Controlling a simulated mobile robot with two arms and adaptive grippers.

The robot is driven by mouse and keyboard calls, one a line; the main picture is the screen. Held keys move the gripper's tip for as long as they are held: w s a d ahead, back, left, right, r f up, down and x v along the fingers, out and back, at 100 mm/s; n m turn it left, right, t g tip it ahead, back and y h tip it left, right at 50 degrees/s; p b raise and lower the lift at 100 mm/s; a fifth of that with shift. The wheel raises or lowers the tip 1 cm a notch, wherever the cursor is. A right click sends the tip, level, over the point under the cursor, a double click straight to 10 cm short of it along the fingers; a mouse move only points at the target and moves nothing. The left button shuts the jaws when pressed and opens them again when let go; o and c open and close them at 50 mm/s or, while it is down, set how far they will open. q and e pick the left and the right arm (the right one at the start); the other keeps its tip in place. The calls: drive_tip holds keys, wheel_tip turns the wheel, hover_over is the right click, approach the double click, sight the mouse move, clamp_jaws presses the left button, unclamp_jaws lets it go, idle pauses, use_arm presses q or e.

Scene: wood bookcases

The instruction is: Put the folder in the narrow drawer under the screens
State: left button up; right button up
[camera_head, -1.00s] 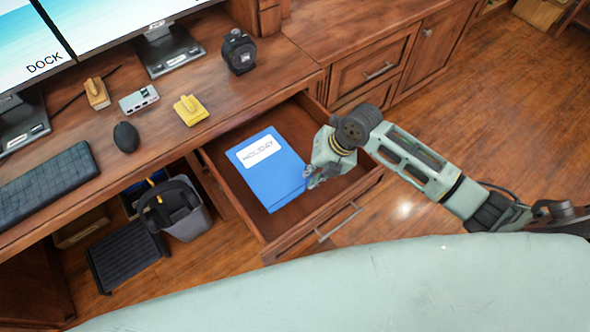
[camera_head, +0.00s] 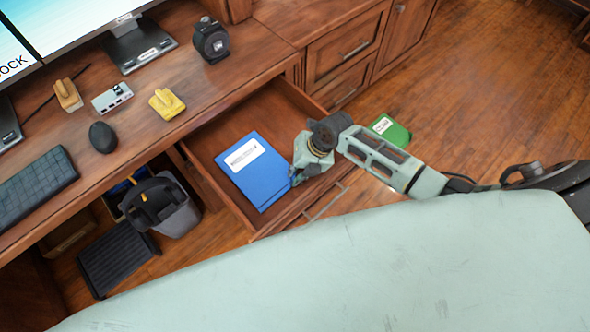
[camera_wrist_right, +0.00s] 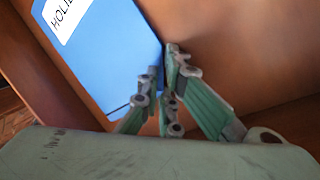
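The blue folder (camera_head: 252,175), with a white label, is inside the pulled-out wooden drawer (camera_head: 205,140) below the desk top, its printed face up. Whether it rests fully on the drawer floor is hard to tell. My right gripper (camera_head: 296,178) is at the folder's right corner, inside the drawer. In the right wrist view my gripper's fingertips (camera_wrist_right: 162,72) are close together on the corner of the folder (camera_wrist_right: 112,62); the contact is partly hidden by the fingers. My left gripper is out of view.
A green folder (camera_head: 389,130) lies on the floor right of the drawer. A black tape dispenser (camera_head: 210,40), a yellow object (camera_head: 166,103), a mouse (camera_head: 102,137) and a keyboard (camera_head: 35,184) are on the desk. A grey bin (camera_head: 172,218) stands left of the drawer.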

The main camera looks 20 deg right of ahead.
drive_tip(key=shift+o, duration=0.7)
drive_tip(key=shift+r, duration=0.1)
drive_tip(key=v, duration=1.2)
drive_tip(key=shift+p, duration=0.3)
